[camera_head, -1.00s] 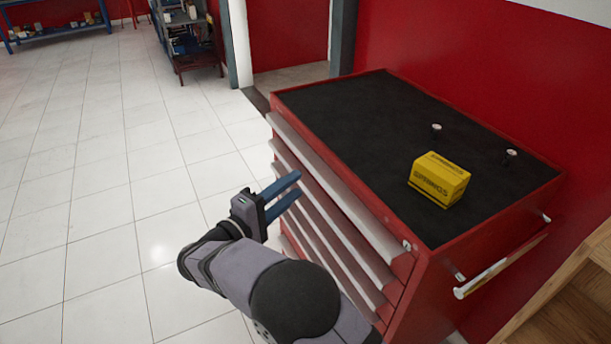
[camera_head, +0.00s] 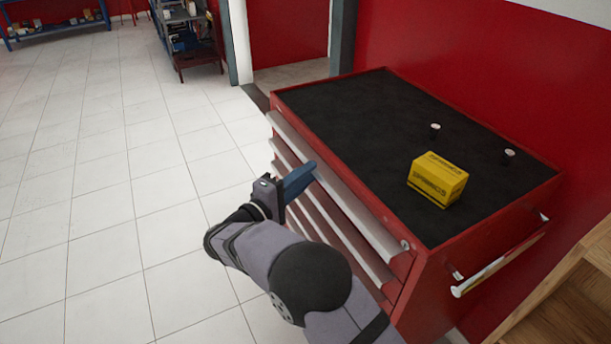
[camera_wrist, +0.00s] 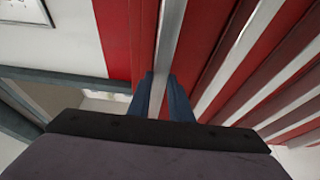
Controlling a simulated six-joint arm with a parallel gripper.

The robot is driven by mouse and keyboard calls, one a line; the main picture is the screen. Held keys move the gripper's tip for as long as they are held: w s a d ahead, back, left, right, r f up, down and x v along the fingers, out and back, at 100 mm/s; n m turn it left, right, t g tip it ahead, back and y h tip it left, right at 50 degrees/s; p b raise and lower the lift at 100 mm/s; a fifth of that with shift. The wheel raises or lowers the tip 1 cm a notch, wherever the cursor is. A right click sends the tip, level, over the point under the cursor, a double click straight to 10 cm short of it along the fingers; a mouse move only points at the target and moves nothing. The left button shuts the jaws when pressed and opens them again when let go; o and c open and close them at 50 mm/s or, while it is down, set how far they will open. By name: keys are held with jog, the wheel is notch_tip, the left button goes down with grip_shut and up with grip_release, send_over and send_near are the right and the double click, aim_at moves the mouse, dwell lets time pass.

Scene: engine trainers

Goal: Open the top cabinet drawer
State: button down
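The red tool cabinet (camera_head: 432,275) has several drawers down its front, each with a long silver lip handle. The top drawer's handle (camera_head: 345,197) is the uppermost strip, just under the black top, and its drawer looks shut. My gripper (camera_head: 305,174) is at this handle, left of its middle. In the wrist view, the two blue fingers of my gripper (camera_wrist: 162,85) stand apart, one on each side of a silver handle strip (camera_wrist: 170,40). Whether they touch it cannot be seen. In the head view the fingers overlap, hiding part of the handle.
A silver side bar (camera_head: 500,265) sticks out at the right. A wooden shelf (camera_head: 570,300) is at lower right. The tiled floor at left is clear.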

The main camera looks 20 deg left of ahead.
jog(key=s+a+b, duration=0.4)
jog(key=s+a, duration=0.9)
jog(key=shift+s+f, duration=0.2)
jog(key=shift+f, duration=0.1)
jog(key=shift+a, duration=0.1)
jog(key=c, duration=1.8)
grip_release()
jog(key=shift+c, duration=0.2)
jog(key=shift+o, duration=0.8)
jog(key=shift+r, duration=0.1)
jog(key=v, duration=0.7)
jog(key=shift+s, duration=0.15)
